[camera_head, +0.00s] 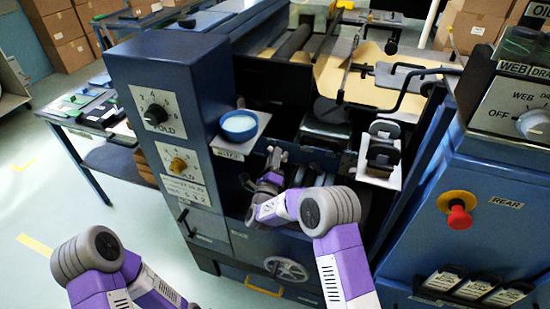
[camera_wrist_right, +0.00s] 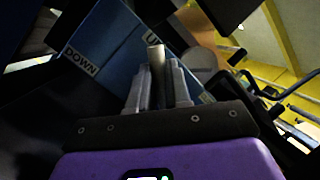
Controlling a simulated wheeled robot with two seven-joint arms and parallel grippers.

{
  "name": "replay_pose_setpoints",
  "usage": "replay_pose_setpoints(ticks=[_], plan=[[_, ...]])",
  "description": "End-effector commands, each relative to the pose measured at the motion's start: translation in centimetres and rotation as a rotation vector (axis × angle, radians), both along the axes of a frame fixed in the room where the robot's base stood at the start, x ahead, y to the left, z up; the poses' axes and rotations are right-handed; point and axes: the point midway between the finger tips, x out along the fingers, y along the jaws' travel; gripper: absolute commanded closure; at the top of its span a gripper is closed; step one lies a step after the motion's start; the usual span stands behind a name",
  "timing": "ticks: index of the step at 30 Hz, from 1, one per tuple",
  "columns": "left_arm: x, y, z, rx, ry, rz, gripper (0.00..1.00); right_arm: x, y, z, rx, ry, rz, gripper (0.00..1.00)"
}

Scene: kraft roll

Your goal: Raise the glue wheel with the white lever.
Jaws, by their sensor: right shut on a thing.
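The white lever (camera_wrist_right: 155,56) shows in the right wrist view as a pale rod standing up between my fingers. My right gripper (camera_wrist_right: 157,78) is shut on it, one finger on each side. Behind it is a blue plate (camera_wrist_right: 105,48) marked DOWN at the left and a partly hidden label starting with U at the upper right. In the picture the rod lies between these labels. In the head view my right gripper (camera_head: 273,168) reaches in beside the blue machine's front; the lever is not clear there. I cannot pick out the glue wheel. My left gripper is out of view.
A blue-rimmed cup (camera_head: 239,125) stands on a small shelf just above my right gripper. The dial cabinet (camera_head: 160,75) is to the left. A blue cabinet with a red stop button (camera_head: 458,216) is to the right. A handwheel (camera_head: 286,269) sits below. Open floor lies at left.

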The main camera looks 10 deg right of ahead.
Motion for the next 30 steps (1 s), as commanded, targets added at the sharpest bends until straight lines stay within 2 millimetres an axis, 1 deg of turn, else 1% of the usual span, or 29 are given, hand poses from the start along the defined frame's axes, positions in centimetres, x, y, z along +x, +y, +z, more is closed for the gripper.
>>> replay_pose_setpoints(ticks=[14, 15, 20, 27, 30], plan=[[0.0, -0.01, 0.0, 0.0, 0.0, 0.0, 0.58, 0.01, 0.02, 0.29, 0.017, -0.015, 0.001, 1.0], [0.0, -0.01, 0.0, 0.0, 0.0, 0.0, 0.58, 0.01, 0.03, 0.3, 0.017, -0.015, 0.001, 0.81], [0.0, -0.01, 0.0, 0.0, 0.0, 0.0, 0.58, 0.0, 0.03, 0.23, 0.016, -0.013, 0.001, 0.57], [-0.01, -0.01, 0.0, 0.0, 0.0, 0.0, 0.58, -0.01, 0.03, 0.11, 0.014, -0.009, 0.001, 0.57], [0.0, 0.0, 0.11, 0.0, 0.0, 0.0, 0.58, -0.37, 0.22, -0.06, 0.014, -0.007, 0.001, 0.57]])
